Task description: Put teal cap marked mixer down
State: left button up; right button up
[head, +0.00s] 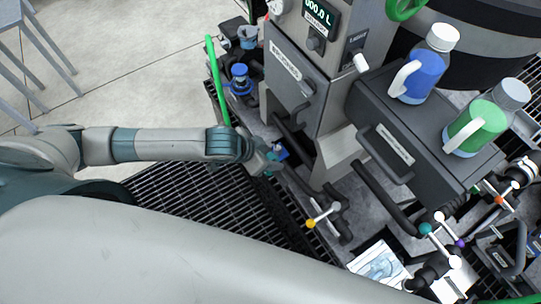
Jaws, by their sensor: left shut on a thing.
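My left gripper (272,158) reaches in from the left and is shut at the front of the grey machine, low beside its base. A small teal piece (268,173), which I take to be the teal cap, shows at the jaws. Most of it is hidden by the gripper, and no marking on it is readable. A blue patch shows right at the fingertips; I cannot tell whether it belongs to the gripper or to a thing behind. My right gripper is not in view.
A grey cabinet (297,84) with a display stands behind the gripper. A blue-capped valve (239,76) and a green pipe (217,80) are to its upper left. A yellow-ended handle (323,215) is at lower right. Blue (425,68) and green (481,122) jugs stand on the right. Dark floor grating lies below.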

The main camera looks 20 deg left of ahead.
pick_arm(q)
jog(key=shift+w, duration=0.1)
jog(key=shift+w+d+r+b, duration=0.1)
jog(key=shift+w+r+b, duration=0.05)
jog(key=shift+w+b, duration=0.4)
jog(key=w+a+r+n+t+y+b, duration=0.1)
jog(key=w+a+r+n+y+b, duration=0.3)
jog(key=b, duration=0.5)
jog(key=w+a+r+n, duration=0.1)
jog(key=r+n, duration=0.1)
jog(key=n, duration=0.1)
jog(key=shift+a+n, duration=0.3)
jog(key=shift+f, duration=0.1)
